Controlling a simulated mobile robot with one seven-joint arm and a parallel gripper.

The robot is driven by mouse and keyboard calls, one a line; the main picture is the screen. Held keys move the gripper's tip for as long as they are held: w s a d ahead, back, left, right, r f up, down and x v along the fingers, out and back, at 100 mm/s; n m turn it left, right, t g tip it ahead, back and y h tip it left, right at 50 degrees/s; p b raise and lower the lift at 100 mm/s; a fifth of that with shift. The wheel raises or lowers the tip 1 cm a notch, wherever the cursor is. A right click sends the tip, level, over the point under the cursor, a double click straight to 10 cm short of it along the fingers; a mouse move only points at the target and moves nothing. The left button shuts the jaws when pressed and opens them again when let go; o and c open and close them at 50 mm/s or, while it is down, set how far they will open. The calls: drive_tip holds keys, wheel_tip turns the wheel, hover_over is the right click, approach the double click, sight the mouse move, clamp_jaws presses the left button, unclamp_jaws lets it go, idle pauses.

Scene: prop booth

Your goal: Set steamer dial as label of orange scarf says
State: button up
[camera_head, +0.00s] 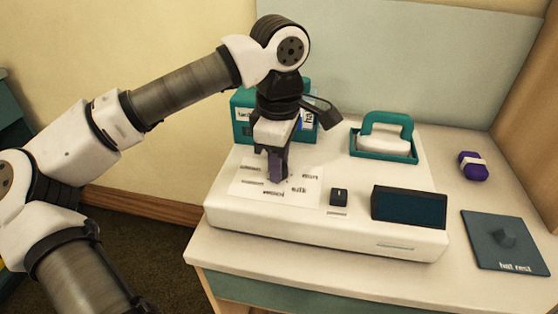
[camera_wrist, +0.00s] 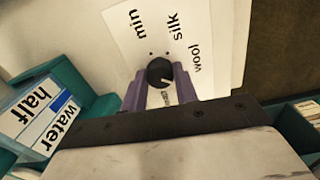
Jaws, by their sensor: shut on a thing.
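The steamer (camera_head: 400,240) is a white, low body on a table. Its white dial plate (camera_head: 247,187) bears printed words; in the wrist view the plate (camera_wrist: 213,28) reads min, silk and wool. My gripper (camera_head: 277,177) points down over the plate. In the wrist view its purple fingers (camera_wrist: 160,82) are shut on the dial, one on each side. In the head view the gripper hides the dial. No orange scarf or scarf label shows.
A teal box (camera_head: 243,103) with labels stands behind my gripper; the wrist view shows words half and water there. A teal tray (camera_head: 407,155) with a handled white piece, a black switch (camera_head: 339,196) and a dark screen (camera_head: 408,207) lie right. A purple bundle (camera_head: 473,166) and hot rest pad (camera_head: 490,255) lie farther right.

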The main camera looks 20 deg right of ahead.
drive_tip(key=shift+m, duration=0.9)
drive_tip(key=o, duration=1)
drive_tip(key=shift+r, duration=0.15)
wheel_tip(320, 180, up, 14)
drive_tip(key=shift+f+p, duration=0.2)
drive_tip(key=shift+p, duration=0.3)
